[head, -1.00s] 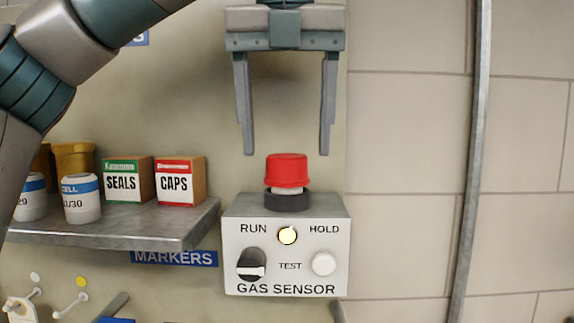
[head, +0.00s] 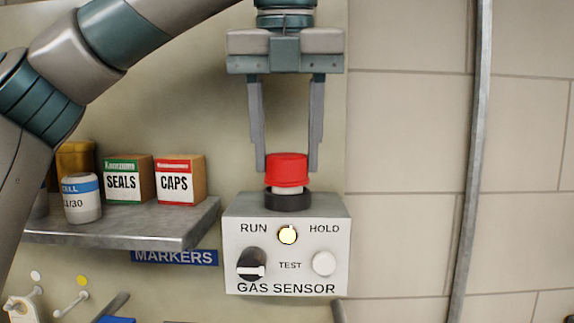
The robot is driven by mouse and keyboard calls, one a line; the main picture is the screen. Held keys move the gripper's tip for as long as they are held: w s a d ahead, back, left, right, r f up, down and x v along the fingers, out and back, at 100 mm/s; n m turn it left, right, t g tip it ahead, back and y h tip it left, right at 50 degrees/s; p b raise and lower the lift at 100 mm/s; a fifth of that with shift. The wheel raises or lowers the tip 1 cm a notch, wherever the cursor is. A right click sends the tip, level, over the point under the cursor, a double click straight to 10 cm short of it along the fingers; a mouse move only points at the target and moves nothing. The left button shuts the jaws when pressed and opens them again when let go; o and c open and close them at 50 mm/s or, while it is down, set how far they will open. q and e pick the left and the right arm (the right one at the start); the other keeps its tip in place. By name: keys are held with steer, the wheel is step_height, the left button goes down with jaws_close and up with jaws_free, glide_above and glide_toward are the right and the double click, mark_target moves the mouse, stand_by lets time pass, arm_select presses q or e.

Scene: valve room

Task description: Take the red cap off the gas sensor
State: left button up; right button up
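The red cap (head: 286,169) sits on top of the gas sensor (head: 287,282), over a pale neck and a black collar. The sensor is a grey-white box with RUN, HOLD and TEST labels, a lit yellowish lamp and a black knob. My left gripper (head: 288,168) points straight down above the sensor. Its two fingers are parted, with the tips on either side of the cap's upper part. A small gap shows at the left finger; the right one is very near the cap, and I cannot tell if it touches. My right gripper is not in view.
A grey shelf (head: 130,232) at the left holds a SEALS box (head: 122,183), a CAPS box (head: 174,185), a white cell jar (head: 80,198) and an amber container (head: 75,160). A vertical metal pipe (head: 470,160) runs down the tiled wall at right. Space between sensor and pipe is clear.

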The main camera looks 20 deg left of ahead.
mark_target(290, 154)
arm_select(q)
steer(key=shift+r, duration=0.15)
steer(key=shift+r, duration=0.55)
steer(key=v, duration=0.3)
steer(key=shift+d+r, duration=0.2)
steer(key=shift+d, duration=0.05)
steer(key=s+d+r, duration=0.6)
steer(key=s+d, duration=0.1)
steer(key=s, duration=0.1)
